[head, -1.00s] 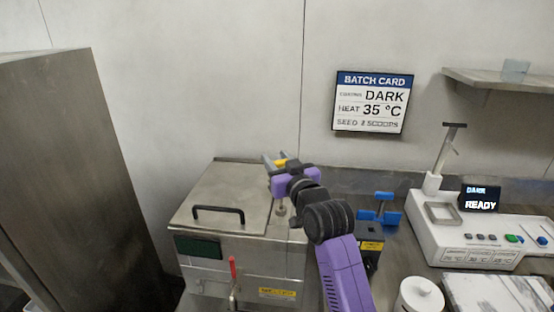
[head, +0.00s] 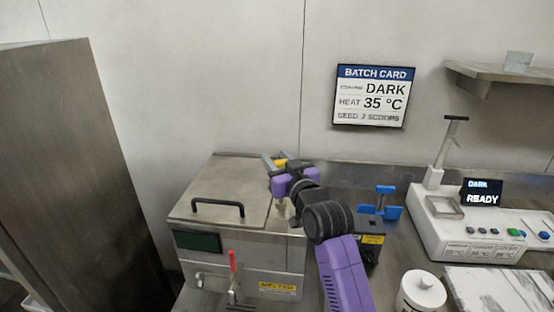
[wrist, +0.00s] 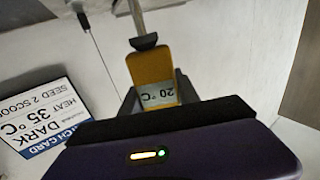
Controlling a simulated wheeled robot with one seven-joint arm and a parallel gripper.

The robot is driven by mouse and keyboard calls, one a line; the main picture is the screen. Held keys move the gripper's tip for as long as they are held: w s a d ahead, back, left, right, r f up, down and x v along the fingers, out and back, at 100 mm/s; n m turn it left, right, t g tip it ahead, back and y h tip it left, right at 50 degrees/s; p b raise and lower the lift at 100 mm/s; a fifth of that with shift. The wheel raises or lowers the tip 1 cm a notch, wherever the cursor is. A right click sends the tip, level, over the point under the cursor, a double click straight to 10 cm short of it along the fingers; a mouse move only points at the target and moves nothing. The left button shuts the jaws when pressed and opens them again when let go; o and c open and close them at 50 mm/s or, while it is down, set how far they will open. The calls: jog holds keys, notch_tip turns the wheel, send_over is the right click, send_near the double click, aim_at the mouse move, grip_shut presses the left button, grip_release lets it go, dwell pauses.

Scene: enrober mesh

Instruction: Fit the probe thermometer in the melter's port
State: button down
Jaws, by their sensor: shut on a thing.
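The probe thermometer (wrist: 152,72) has a yellow body and a small display reading 20 °C. My gripper (head: 274,160) is shut on its body. In the wrist view, which is upside down, a grey collar and thin metal stem extend from the body towards the top edge. In the head view only a small yellow part of the thermometer (head: 280,163) shows. The melter (head: 243,240) is a steel box with a black-handled lid (head: 220,190). My gripper is over the melter's back right part. My wrist hides much of that area, and I cannot tell whether the stem is in the port.
A red-handled tap (head: 233,263) is on the melter's front. Right of it are a black box with a blue fixture (head: 384,203), a white lidded tub (head: 422,291) and a white machine (head: 460,232) reading READY. A batch card (head: 373,96) hangs on the wall.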

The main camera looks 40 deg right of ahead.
jog(key=shift+f+b, duration=1.55)
jog(key=shift+f, duration=0.75)
jog(key=c, duration=0.8)
grip_release()
jog(key=shift+s, duration=0.1)
jog(key=b+v, duration=0.1)
jog(key=v, duration=0.6)
jog(key=shift+s, duration=0.15)
jog(key=shift+s+a, duration=0.1)
jog(key=shift+s, duration=0.05)
